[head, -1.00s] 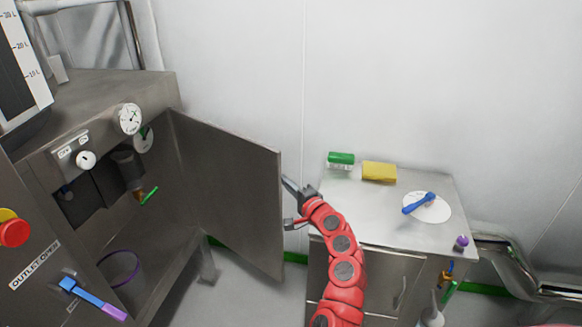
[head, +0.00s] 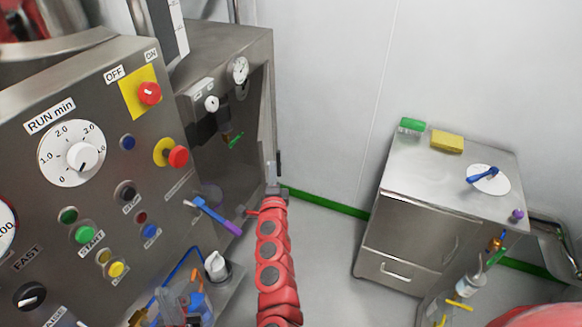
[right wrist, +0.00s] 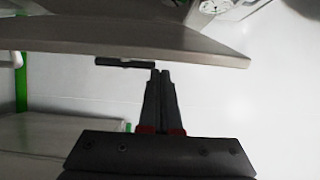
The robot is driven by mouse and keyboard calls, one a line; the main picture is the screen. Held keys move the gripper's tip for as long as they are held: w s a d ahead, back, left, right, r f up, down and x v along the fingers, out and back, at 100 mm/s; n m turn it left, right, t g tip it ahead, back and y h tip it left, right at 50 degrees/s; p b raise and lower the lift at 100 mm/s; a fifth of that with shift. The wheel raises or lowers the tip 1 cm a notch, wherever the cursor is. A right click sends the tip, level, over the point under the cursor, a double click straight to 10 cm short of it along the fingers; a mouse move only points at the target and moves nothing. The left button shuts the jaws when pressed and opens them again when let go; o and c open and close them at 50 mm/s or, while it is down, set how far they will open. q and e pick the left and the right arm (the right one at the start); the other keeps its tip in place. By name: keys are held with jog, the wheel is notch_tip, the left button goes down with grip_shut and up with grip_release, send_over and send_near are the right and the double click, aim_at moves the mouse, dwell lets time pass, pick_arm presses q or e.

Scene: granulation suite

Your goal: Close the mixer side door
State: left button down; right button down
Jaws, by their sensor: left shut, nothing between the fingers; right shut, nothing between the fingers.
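The mixer side door (head: 263,125) is a grey metal panel standing open on the mixer's right side, seen nearly edge-on in the head view. A dark handle (head: 279,162) is on its outer face. My right gripper (head: 274,190), on the red arm, is shut and empty by the door's free edge, just below the handle. In the right wrist view the door (right wrist: 150,42) spans the top, and the shut fingertips (right wrist: 161,72) lie close to the handle (right wrist: 118,63); contact is unclear. I cannot make out my left gripper.
The control panel (head: 105,125) fills the left. A blue lever with a purple end (head: 217,213) sticks out near my right arm. A metal cabinet (head: 420,235) stands at right, with a green box (head: 411,126) and yellow sponge (head: 447,142). Floor between is clear.

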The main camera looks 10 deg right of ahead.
jog(key=shift+w+a, duration=0.2)
jog(key=shift+a, duration=1)
jog(key=shift+w+a, duration=0.15)
jog(key=shift+a, duration=1)
